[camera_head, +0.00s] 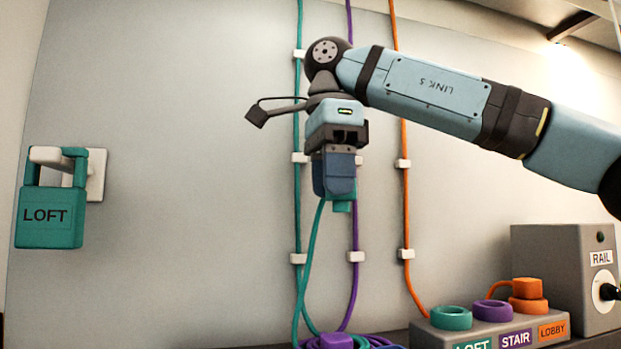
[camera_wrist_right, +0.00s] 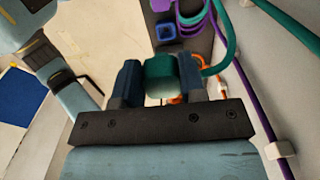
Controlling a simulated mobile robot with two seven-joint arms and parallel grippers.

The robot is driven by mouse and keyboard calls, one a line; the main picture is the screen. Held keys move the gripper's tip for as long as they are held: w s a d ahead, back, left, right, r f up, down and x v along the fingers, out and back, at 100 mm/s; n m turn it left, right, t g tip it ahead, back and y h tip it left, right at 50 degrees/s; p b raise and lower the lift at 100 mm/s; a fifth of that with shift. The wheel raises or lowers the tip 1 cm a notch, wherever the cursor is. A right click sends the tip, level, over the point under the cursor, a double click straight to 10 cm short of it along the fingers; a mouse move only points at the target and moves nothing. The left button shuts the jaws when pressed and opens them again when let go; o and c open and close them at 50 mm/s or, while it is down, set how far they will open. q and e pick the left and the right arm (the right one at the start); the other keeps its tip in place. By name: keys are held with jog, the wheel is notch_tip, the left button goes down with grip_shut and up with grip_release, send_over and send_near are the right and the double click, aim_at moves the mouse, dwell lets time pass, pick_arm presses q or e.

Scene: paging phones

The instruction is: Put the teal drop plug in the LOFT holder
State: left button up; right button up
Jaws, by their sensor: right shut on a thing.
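My right gripper (camera_head: 336,185) hangs pointing down in front of the wall and is shut on the teal drop plug (camera_head: 343,206). The plug's lower end shows below the fingers, and its teal cord runs down from it. In the right wrist view, the teal plug (camera_wrist_right: 160,68) sits between both fingers. The LOFT holder (camera_head: 451,317) is a teal ring on the grey block at lower right, above the LOFT label. Its opening looks empty. The plug is apart from it, higher and to the left. My left gripper is not in view.
A purple STAIR ring (camera_head: 492,310) and an orange plug (camera_head: 527,288) in the LOBBY ring adjoin the LOFT holder. The grey RAIL box (camera_head: 556,262) stands behind at right. A teal LOFT tag (camera_head: 48,218) hangs at left. A purple plug (camera_head: 331,342) lies among cords below.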

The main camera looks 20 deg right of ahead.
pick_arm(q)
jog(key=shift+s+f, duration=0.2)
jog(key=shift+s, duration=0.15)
pick_arm(e)
jog(key=d, duration=1.6)
jog(key=shift+d, duration=0.4)
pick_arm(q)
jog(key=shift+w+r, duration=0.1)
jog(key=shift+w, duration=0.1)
